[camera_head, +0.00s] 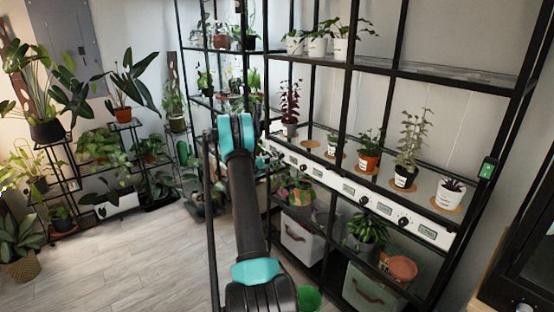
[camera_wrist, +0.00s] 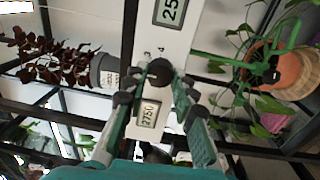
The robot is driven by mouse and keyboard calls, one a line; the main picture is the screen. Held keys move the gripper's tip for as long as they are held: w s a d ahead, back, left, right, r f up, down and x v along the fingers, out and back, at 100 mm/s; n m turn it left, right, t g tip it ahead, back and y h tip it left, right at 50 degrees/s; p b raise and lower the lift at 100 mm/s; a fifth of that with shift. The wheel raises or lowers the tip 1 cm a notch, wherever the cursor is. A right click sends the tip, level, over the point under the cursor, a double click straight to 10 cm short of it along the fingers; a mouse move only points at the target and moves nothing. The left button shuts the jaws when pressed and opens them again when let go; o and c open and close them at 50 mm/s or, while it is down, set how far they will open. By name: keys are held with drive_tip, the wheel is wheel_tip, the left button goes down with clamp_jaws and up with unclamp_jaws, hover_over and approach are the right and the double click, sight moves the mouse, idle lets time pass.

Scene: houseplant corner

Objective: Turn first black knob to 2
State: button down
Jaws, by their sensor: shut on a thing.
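In the wrist view, a round black knob (camera_wrist: 160,72) sits on a white control panel (camera_wrist: 172,42), with small printed marks beside it. My gripper (camera_wrist: 161,78) has its green fingers on both sides of the knob, shut on it. The fingertips partly cover the knob's rim, and I cannot read its setting. A small display (camera_wrist: 149,114) between the fingers seems to read 2750. In the head view, the white panel (camera_head: 427,233) runs along the shelf front with several black knobs, one of them toward the right (camera_head: 403,221). My arm hides my gripper there.
Potted plants stand on the black shelving above the panel, including a dark red plant (camera_head: 290,101). In the wrist view, a terracotta pot (camera_wrist: 270,70) with trailing leaves is at right. Bins (camera_head: 374,291) sit below. The wooden floor (camera_head: 130,265) at left is clear.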

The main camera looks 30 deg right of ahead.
drive_tip(key=shift+f, duration=0.1)
idle(0.3)
drive_tip(key=c, duration=1.2)
unclamp_jaws()
drive_tip(key=a, duration=0.8)
drive_tip(key=s+a, duration=0.1)
drive_tip(key=a, duration=0.3)
drive_tip(key=shift+f, duration=0.25)
